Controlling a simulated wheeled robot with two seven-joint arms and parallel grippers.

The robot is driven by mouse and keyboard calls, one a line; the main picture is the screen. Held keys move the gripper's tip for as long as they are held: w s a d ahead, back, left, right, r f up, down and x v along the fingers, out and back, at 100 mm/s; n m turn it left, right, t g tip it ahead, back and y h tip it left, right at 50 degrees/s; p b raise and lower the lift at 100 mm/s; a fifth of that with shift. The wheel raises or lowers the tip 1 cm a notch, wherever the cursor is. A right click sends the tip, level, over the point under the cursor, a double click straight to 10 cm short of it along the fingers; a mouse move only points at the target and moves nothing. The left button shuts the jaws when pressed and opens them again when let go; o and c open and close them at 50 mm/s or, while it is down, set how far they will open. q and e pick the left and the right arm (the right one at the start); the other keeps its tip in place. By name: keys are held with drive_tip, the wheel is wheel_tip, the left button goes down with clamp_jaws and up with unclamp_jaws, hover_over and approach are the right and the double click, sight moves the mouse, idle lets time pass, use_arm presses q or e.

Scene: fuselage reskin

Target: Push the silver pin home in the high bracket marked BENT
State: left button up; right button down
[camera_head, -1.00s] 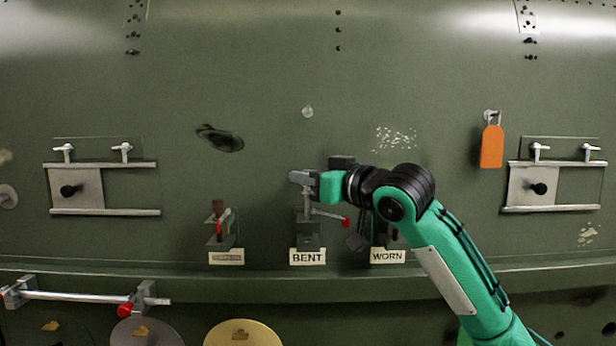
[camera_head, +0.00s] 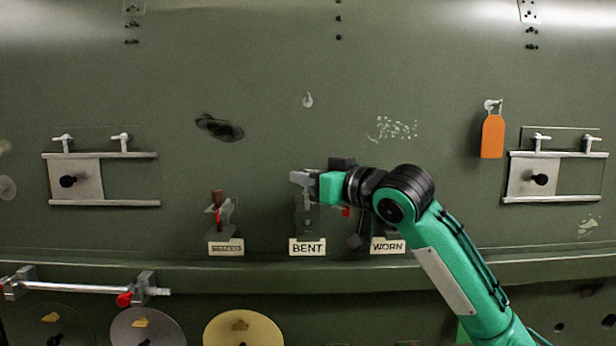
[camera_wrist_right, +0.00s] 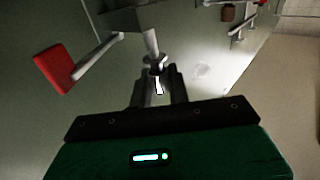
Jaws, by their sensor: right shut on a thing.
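The high bracket marked BENT is a grey fitting (camera_head: 308,228) on the green skin, above its white BENT label (camera_head: 307,247). My right gripper (camera_head: 304,182) is at the bracket's top, with its arm coming in from the right. In the right wrist view its dark fingers (camera_wrist_right: 160,88) are shut on the collared end of the silver pin (camera_wrist_right: 151,42). The pin's bare shaft runs from the collar to the grey bracket block (camera_wrist_right: 137,17); how deep it sits is hidden. A rod with a red end (camera_wrist_right: 54,68) sticks out beside it. My left gripper is not in view.
The WORN label (camera_head: 388,245) is close on the right, its bracket partly behind my arm. Another bracket (camera_head: 220,218) with a red part stands left. An orange tag (camera_head: 492,136) hangs at the right. A ledge (camera_head: 230,267) runs below.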

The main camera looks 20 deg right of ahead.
drive_tip(key=shift+f+b, duration=0.75)
drive_tip(key=shift+f, duration=0.7)
drive_tip(key=shift+r, duration=0.2)
drive_tip(key=shift+r+p, duration=1.9)
drive_tip(key=shift+r, duration=1.2)
